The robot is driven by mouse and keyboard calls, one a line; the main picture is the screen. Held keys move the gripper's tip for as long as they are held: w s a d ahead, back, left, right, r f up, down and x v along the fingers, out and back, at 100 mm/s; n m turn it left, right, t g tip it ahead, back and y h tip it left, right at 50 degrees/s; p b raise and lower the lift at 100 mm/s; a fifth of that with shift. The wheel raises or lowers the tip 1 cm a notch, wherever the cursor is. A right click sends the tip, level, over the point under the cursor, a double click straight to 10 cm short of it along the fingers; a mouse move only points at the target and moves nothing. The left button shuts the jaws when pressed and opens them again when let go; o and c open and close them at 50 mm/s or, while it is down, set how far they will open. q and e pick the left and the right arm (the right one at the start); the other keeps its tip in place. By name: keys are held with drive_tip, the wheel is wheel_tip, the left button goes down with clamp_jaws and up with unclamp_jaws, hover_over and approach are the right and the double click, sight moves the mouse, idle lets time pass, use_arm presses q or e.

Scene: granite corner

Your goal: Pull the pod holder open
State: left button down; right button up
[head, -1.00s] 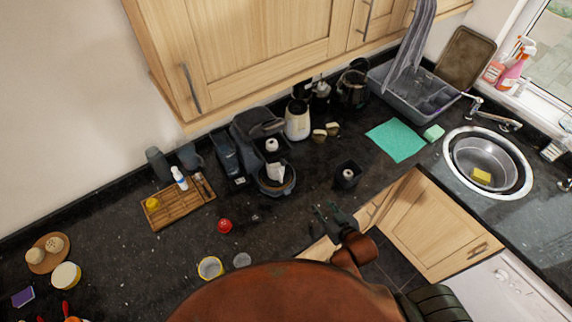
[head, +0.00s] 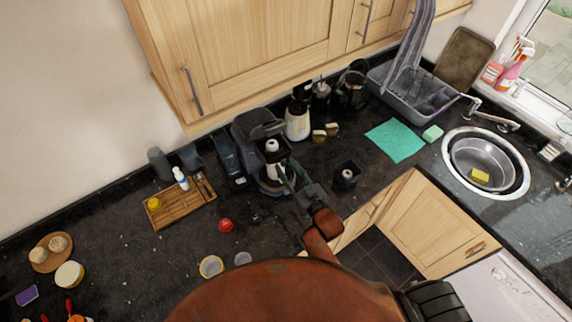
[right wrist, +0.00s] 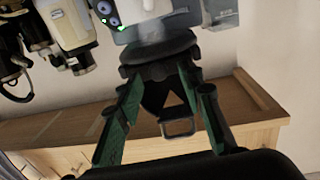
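The coffee machine (head: 255,127) is dark grey and stands at the back of the counter. A dark part with a square loop handle (right wrist: 178,128), which looks like the pod holder, shows between my fingers in the right wrist view; I cannot tell whether they touch it. In the head view my arm and the machine's shape hide that part. My right gripper (head: 287,178) reaches in at the machine's front right. Its green fingers show spread apart in the right wrist view (right wrist: 158,95). My left gripper is not in view.
A red ball-like item (head: 225,225) and a wooden tray (head: 178,208) lie to the left. A white kettle-like jar (head: 298,122) stands behind. Wall cabinets (head: 240,45) hang above the machine.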

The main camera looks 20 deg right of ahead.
drive_tip(key=shift+w+a, duration=0.15)
drive_tip(key=shift+w, duration=0.35)
clamp_jaws()
idle(0.4)
